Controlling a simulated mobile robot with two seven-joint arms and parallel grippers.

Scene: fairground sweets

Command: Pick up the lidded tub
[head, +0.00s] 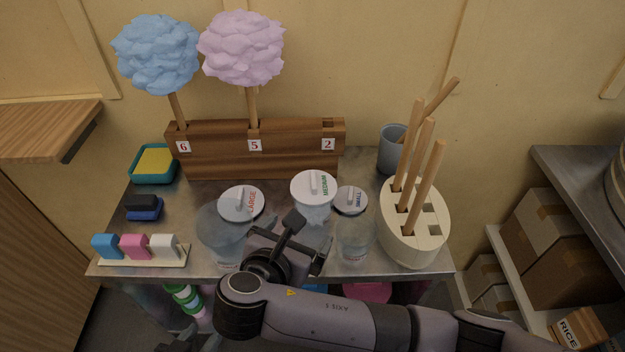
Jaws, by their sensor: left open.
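Three clear tubs with white-topped lids stand on the metal table. The large tub (221,238) is at the left, with its lid (236,207) marked LARGE. The medium tub (313,216) is in the middle, its lid (306,186) marked MEDIUM, its lower part hidden by my gripper. The small tub (356,237) is at the right, its lid (347,202) marked SMALL.
A wooden rack (225,160) holding blue and pink floss stands behind. A cream stick holder (415,248) stands right of the small tub, with a grey cup (389,158) behind it. Coloured blocks (135,245) and a sponge tray (154,178) are at the left.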

